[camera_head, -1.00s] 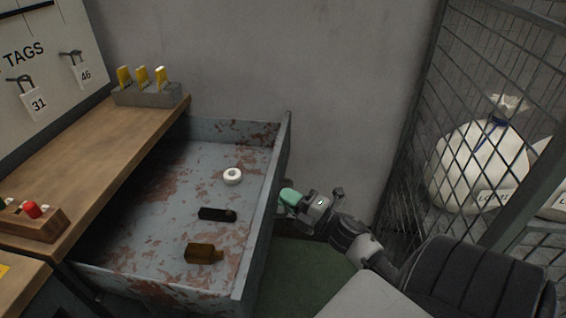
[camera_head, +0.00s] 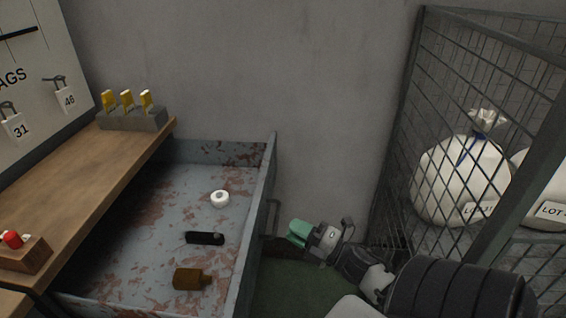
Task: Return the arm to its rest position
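My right gripper (camera_head: 299,231) is in the head view, just right of the open drawer (camera_head: 258,225). Its green fingertips point left towards the drawer's front and stand a little apart from the drawer handle (camera_head: 272,217). I cannot tell whether the fingers are open or shut. My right arm (camera_head: 365,270) runs from the gripper down to the lower right. My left gripper and arm are not in view.
In the drawer lie a white roll (camera_head: 220,199), a black object (camera_head: 204,238) and a brown bottle (camera_head: 190,278). A wooden bench top (camera_head: 90,175) is at left. A wire mesh cage (camera_head: 400,150) with white sacks (camera_head: 462,180) stands at right.

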